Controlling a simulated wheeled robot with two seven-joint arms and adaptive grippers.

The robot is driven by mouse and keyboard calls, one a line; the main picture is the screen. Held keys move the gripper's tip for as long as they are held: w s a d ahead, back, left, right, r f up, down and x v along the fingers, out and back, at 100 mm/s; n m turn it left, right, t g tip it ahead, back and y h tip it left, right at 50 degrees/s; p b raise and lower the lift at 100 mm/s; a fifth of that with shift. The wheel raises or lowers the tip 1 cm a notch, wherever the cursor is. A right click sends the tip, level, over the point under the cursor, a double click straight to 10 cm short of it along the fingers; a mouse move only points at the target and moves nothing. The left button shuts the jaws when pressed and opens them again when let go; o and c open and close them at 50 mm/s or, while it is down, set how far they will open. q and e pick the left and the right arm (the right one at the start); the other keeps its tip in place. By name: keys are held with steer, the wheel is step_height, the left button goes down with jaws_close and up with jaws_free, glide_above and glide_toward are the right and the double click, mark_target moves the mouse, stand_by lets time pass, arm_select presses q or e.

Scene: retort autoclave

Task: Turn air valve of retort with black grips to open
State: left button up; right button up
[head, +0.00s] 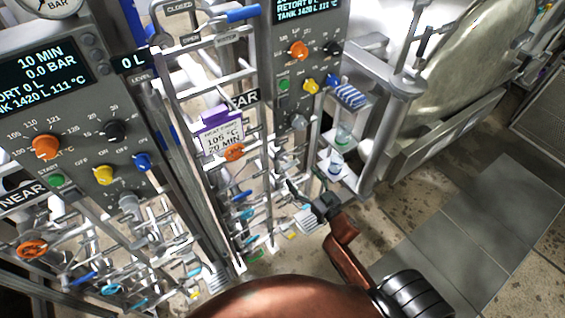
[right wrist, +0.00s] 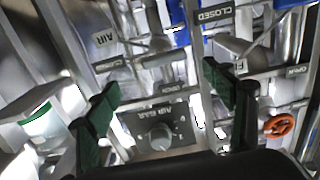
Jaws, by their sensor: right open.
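My right gripper (head: 302,203) reaches in from the bottom of the head view, beside the pipework under the FAR control panel (head: 303,75). No black grips can be told apart. My left gripper is not in view.
A grey box with a round knob (right wrist: 158,137) sits low between the fingers. An orange handwheel (right wrist: 279,125) is right of the right finger. The NEAR panel (head: 80,120) stands at left. Tiled floor (head: 455,220) at right is clear.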

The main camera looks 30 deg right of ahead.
mark_target(292, 166)
steer(key=w, duration=0.7)
steer(key=shift+w+a, duration=0.35)
steer(key=shift+a, duration=0.05)
steer(key=shift+c, duration=0.2)
steer(key=c, duration=1.1)
